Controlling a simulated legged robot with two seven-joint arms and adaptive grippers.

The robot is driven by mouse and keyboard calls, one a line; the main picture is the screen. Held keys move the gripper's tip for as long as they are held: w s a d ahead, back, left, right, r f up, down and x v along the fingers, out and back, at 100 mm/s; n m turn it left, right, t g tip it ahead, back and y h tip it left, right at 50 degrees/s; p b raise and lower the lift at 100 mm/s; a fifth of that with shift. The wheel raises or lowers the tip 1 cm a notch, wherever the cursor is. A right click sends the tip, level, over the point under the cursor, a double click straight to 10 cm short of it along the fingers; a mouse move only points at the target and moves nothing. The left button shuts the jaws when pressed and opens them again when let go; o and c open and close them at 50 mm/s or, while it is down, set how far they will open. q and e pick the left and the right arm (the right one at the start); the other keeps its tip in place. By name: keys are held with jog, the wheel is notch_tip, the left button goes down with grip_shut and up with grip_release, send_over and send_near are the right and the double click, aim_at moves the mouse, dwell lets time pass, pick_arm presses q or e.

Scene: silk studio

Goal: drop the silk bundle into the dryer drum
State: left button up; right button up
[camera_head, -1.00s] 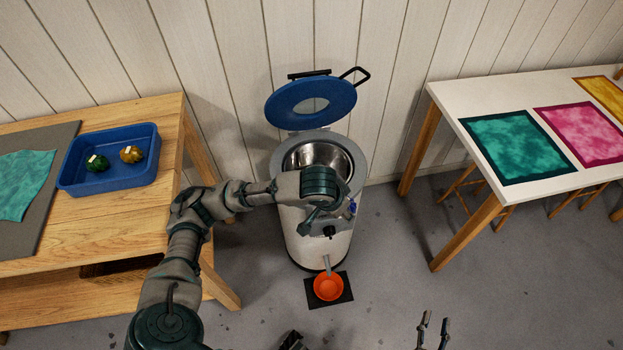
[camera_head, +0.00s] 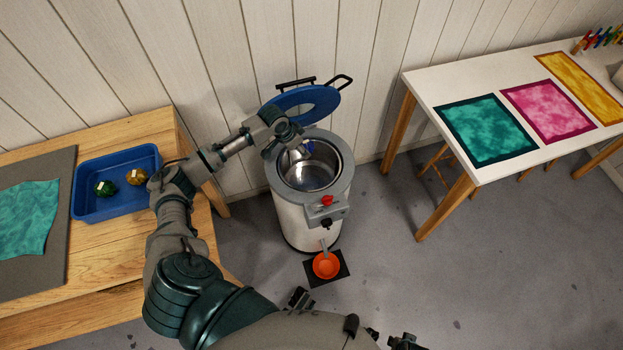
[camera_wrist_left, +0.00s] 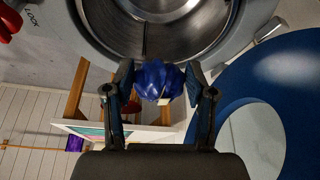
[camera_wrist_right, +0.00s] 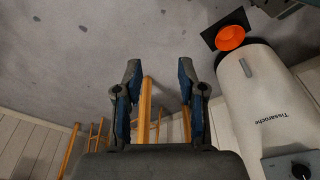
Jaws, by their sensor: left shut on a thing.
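The dryer (camera_head: 300,220) is a white cylinder with a grey top, its blue ring-shaped lid (camera_head: 322,100) standing open behind it. Its steel drum (camera_head: 318,176) is uncovered and also shows in the left wrist view (camera_wrist_left: 200,45). My left gripper (camera_head: 303,152) is over the back-left part of the drum opening. In the left wrist view it is shut on a blue silk bundle (camera_wrist_left: 158,80) with a small pale tag. The bundle cannot be made out clearly in the head view. My right gripper (camera_wrist_right: 158,75) is open and empty, low in front of the dryer.
An orange bowl (camera_head: 326,265) sits on a dark mat below the dryer's spout. A blue tray (camera_head: 117,207) with green and yellow bundles stands on the wooden table at left. A white table (camera_head: 440,88) with dyed cloths stands at right.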

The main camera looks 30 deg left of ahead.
notch_tip(320, 180, up, 10)
jog(key=s+b, duration=0.1)
jog(key=b, duration=0.2)
pick_arm(q)
jog(key=f, duration=0.1)
jog(key=f+b, duration=0.1)
jog(key=f, duration=0.1)
jog(key=f+b, duration=0.1)
jog(key=f, duration=0.1)
jog(key=shift+a+f, duration=0.1)
jog(key=shift+a, duration=0.25)
jog(key=o, duration=0.7)
jog(key=shift+d, duration=0.1)
jog(key=o, duration=0.5)
jog(key=v, duration=0.8)
jog(key=a+v, duration=0.1)
jog(key=v, duration=0.2)
jog(key=shift+s+a+r, duration=0.15)
jog(key=shift+s+r, duration=0.05)
jog(key=shift+r, duration=0.05)
pick_arm(e)
jog(key=w+a+r+t+y, duration=0.1)
jog(key=w+a+t, duration=0.2)
jog(key=w, duration=0.5)
jog(key=shift+a+t, duration=0.15)
jog(key=shift+t, duration=0.65)
jog(key=shift+w, duration=0.1)
